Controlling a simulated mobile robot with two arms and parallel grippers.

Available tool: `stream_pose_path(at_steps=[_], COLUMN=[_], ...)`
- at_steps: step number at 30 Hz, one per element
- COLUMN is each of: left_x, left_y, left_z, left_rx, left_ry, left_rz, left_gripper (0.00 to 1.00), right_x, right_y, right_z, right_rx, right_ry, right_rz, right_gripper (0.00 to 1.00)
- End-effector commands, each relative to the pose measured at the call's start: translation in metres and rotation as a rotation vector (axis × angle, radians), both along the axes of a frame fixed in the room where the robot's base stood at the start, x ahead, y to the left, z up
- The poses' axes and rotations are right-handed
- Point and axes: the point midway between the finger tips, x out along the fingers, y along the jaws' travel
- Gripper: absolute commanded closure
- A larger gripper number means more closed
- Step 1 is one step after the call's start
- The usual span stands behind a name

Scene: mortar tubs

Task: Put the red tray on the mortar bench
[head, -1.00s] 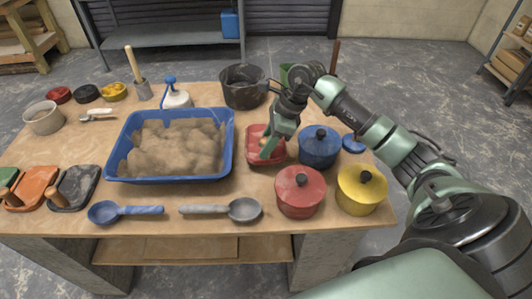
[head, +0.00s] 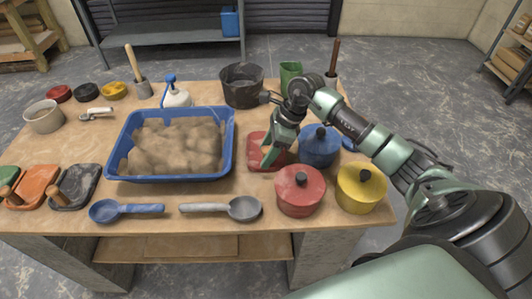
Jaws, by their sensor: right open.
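The red tray (head: 256,146) lies on the wooden top of the mortar bench (head: 172,196), between the blue tub and the blue pot. My right gripper (head: 269,157) reaches down over the tray with its fingers open. The fingers and wrist cover the tray's middle and part of its right side. I cannot tell whether a fingertip touches it. My left gripper is not in view.
A blue tub (head: 229,160) of mortar stands left of the tray. Blue (head: 319,153), red (head: 301,196) and yellow (head: 361,193) lidded pots crowd its right and front. A black bucket (head: 242,96) stands behind. A grey scoop (head: 243,208) lies in front.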

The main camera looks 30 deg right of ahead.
Motion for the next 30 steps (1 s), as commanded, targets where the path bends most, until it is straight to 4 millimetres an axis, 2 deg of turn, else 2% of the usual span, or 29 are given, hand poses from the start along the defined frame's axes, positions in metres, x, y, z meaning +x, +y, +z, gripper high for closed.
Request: stream_pose_path(at_steps=[15, 21, 30], left_x=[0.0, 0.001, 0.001], left_y=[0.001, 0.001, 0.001], left_z=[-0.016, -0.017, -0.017], left_rx=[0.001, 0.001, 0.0], left_ry=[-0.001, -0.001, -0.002], left_rz=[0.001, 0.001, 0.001], left_gripper=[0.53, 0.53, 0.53], right_x=[-0.018, -0.022, -0.022], right_y=[-0.035, -0.04, -0.04], right_z=[0.089, 0.104, 0.105], right_rx=[-0.002, -0.001, -0.001], right_ry=[-0.003, -0.002, -0.001], right_rz=[-0.001, 0.0, 0.001], right_gripper=[0.48, 0.48, 0.48])
